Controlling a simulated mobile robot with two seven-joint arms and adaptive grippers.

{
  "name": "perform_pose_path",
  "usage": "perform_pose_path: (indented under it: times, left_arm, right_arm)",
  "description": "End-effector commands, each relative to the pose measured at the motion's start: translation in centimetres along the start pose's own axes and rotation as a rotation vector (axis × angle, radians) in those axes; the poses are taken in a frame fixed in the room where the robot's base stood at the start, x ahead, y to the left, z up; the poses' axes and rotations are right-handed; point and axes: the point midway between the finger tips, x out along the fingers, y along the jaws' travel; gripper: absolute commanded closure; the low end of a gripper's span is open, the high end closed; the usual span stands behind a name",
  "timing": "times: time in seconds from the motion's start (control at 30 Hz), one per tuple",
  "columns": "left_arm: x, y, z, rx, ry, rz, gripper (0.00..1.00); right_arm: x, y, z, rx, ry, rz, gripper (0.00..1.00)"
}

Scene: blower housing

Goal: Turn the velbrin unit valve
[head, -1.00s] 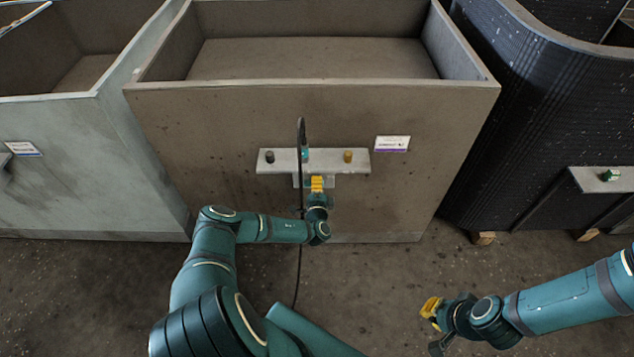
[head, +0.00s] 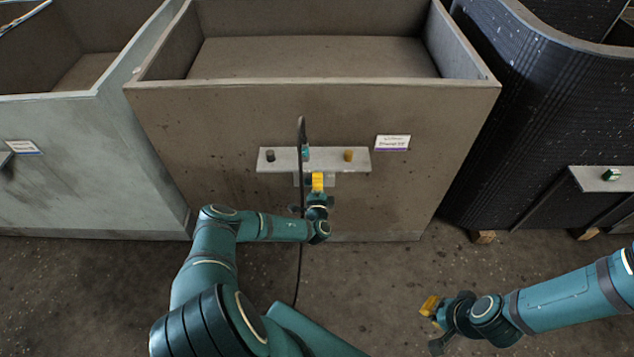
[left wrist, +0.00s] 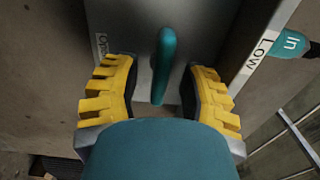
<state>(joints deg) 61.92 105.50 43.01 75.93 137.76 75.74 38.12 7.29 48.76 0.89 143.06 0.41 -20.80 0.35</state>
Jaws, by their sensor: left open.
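A teal lever (left wrist: 163,65) stands out from a grey plate (left wrist: 135,50) in the left wrist view. My left gripper (left wrist: 160,92) is open, with one yellow finger on each side of the lever and visible gaps to both. In the head view my left gripper (head: 317,182) is at the front of the brown housing (head: 220,130), just below a grey ledge (head: 335,162). There the gripper hides the lever. My right gripper (head: 430,308) is over the floor at the lower right, away from the housing; its finger opening is unclear.
A black cable (head: 300,265) hangs close beside my left gripper. A label (head: 393,142) is to the right. A grey bin (head: 130,150) and black ribbed unit (head: 510,130) flank the housing.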

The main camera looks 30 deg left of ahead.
Motion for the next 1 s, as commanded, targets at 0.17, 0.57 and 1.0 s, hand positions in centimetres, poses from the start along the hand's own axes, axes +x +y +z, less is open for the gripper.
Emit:
perform_pose_path:
  times: [0.17,0.57,1.0]
  left_arm:
    - [-1.6,0.1,0.0,-0.001,0.002,0.003,0.58]
    - [-9.3,0.0,0.1,-0.002,-0.001,0.002,0.58]
    - [-12.0,0.0,0.0,0.000,-0.001,-0.001,0.58]
  right_arm:
    - [0.0,0.0,0.0,0.000,0.000,0.000,1.00]
    - [0.0,0.0,0.0,0.000,0.000,0.000,1.00]
    - [0.0,0.0,0.0,0.000,0.000,0.000,1.00]
